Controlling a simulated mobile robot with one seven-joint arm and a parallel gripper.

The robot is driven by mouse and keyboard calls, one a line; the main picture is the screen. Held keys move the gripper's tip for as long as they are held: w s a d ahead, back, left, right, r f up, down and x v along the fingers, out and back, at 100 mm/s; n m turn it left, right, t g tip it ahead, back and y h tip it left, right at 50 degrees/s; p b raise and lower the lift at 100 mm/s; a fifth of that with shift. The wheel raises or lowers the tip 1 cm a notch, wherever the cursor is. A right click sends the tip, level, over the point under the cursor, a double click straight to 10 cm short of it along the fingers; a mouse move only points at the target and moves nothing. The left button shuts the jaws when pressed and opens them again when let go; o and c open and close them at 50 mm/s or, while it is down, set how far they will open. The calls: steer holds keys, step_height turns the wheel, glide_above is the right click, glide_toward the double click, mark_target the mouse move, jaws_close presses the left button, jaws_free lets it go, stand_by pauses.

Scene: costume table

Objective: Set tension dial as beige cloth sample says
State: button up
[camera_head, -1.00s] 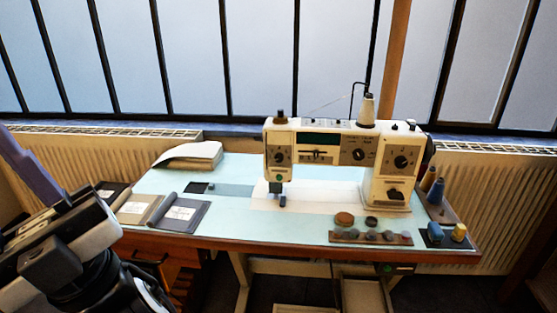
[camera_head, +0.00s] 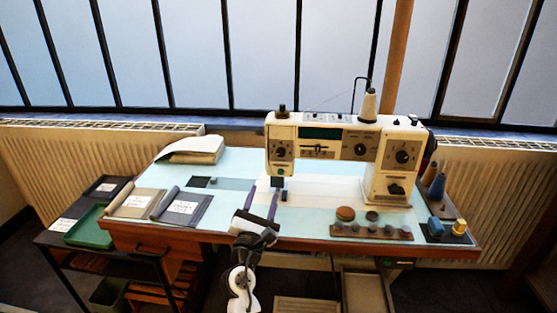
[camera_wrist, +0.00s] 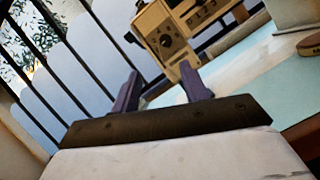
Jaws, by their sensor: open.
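The beige sewing machine (camera_head: 330,133) stands on the pale blue table top. It has a dial on its left head (camera_head: 280,152), a dial in the middle (camera_head: 361,149) and a dial on the right column (camera_head: 402,157). I cannot read their settings or tell which is for tension. The beige cloth sample (camera_head: 122,211) lies at the table's left edge; its white label is too small to read. My gripper (camera_head: 262,200) is open and empty, low in front of the machine. In the wrist view, the machine's left-end dial (camera_wrist: 165,41) shows beyond the open fingers (camera_wrist: 160,78).
A grey cloth sample (camera_head: 200,214) lies right of the beige one. A dark sample (camera_head: 107,186) and a green tray (camera_head: 88,238) are on the side table. Bobbins on a strip (camera_head: 370,233) and thread spools (camera_head: 437,188) stand at right.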

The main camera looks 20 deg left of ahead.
mark_target(280, 155)
steer(key=shift+h, duration=0.4)
steer(key=x, duration=0.4)
steer(key=p+x, duration=0.1)
steer(key=x, duration=0.4)
steer(key=p+x, duration=0.1)
steer(key=x, duration=0.4)
steer(key=shift+d+f, duration=0.25)
steer(key=shift+f, duration=0.1)
jaws_close()
